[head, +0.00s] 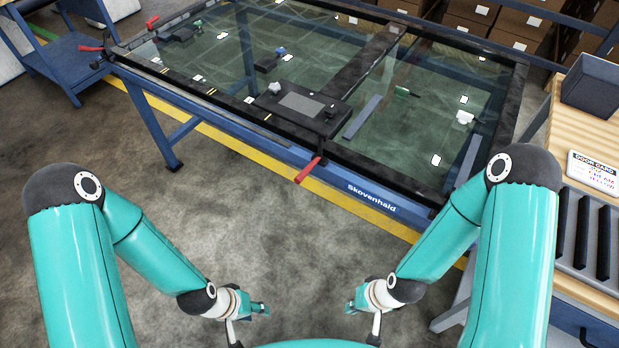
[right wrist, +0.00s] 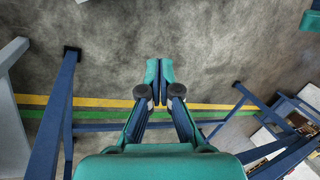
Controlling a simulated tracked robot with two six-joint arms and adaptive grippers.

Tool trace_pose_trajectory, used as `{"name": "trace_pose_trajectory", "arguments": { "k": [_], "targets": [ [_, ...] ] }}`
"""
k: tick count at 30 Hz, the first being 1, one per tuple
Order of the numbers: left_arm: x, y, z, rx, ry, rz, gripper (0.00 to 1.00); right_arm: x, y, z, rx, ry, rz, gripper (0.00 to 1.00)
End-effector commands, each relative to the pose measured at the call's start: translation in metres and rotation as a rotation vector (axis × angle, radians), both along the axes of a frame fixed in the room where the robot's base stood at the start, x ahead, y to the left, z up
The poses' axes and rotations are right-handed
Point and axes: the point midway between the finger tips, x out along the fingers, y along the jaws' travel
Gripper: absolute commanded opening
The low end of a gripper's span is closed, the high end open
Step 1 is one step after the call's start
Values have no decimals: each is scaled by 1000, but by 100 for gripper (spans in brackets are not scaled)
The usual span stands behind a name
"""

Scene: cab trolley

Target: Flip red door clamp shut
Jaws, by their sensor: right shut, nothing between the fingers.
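A red clamp handle (head: 307,170) sticks out toward me from the front edge of the dark-framed glass door (head: 440,192), beside a black panel. A second red handle (head: 90,48) sticks out at the door's left corner, and a small red tip (head: 152,22) shows at the far left edge. Which of these are open or shut I cannot tell for sure. My left gripper (head: 262,308) is low over the floor, well short of the door; its finger gap is not clear. My right gripper (head: 352,306) is also low and apart from the door. In the right wrist view its fingers (right wrist: 160,72) are together and empty.
The door lies on a blue trolley frame (head: 160,125) marked Skovenhald. A black panel (head: 300,104) and small parts show on or through the glass. A wooden bench (head: 575,130) with a dark bin (head: 590,85) stands at right. Open floor lies before the trolley.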

Motion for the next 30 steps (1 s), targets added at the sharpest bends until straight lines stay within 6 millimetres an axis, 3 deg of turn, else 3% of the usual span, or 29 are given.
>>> {"name": "trace_pose_trajectory", "arguments": {
  "k": [5, 8, 12, 16, 20, 24, 27, 30],
  "targets": [
    [1, 0, -3, 0, -1, -1, 40, 4, -4, -2, -9, 15, -40, 0],
    [1, 0, -11, 0, -1, -1, 40, 12, -23, -6, -24, 61, -148, 0],
    [1, 0, -28, 0, -1, -1, 40, 33, -35, -8, -22, 185, -459, 0],
    [1, 0, -47, 0, -1, -1, 40, 66, -29, 4, 79, 335, -847, 0],
    [1, 0, -63, 0, -1, -1, 40, 110, -13, 34, 270, 494, -1195, 0],
    [1, 0, -78, 0, -1, -1, 40, 165, 4, 82, 556, 655, -1468, 0],
    [1, 0, -85, 0, -1, -1, 40, 197, 10, 117, 741, 750, -1575, 0],
    [1, 0, -88, 0, -1, -1, 40, 216, 11, 143, 866, 813, -1627, 0]
  ]
}}
